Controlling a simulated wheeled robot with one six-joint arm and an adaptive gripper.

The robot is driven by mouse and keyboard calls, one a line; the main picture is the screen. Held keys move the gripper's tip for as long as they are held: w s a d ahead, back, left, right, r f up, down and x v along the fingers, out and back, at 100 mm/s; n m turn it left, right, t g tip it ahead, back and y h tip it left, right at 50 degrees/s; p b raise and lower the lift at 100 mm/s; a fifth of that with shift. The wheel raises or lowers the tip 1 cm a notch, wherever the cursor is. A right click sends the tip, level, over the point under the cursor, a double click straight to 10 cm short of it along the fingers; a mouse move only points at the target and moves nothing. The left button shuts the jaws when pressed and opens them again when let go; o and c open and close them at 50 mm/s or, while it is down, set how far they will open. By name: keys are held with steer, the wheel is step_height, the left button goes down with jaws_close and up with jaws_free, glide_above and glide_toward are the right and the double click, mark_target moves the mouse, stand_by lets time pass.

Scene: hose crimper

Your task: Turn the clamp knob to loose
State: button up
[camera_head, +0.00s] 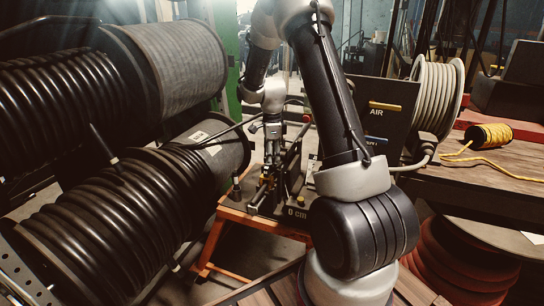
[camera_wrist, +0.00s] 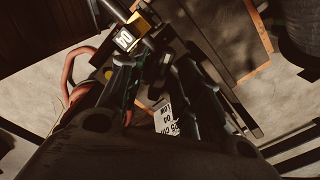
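The hose crimper (camera_head: 290,190) stands on an orange-framed stand in the middle of the head view. My gripper (camera_head: 268,172) points down over its left part, close above yellow and dark fittings. In the wrist view my gripper (camera_wrist: 155,68) has its two dark fingers apart, with dark crimper parts between and beyond them. A yellow block with a white "10" label (camera_wrist: 125,38) lies just past the left finger. A white printed label (camera_wrist: 165,118) shows between the fingers. I cannot tell which part is the clamp knob, nor whether a finger touches it.
Large black hose reels (camera_head: 120,215) fill the left side. A dark AIR panel (camera_head: 385,115) and a grey hose reel (camera_head: 437,95) stand behind my arm. A wooden bench (camera_head: 500,165) with a yellow rope spool (camera_head: 488,136) is at right. The orange stand (camera_head: 225,225) edges the crimper.

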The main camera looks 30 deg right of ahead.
steer(key=shift+f, duration=0.1)
jaws_close()
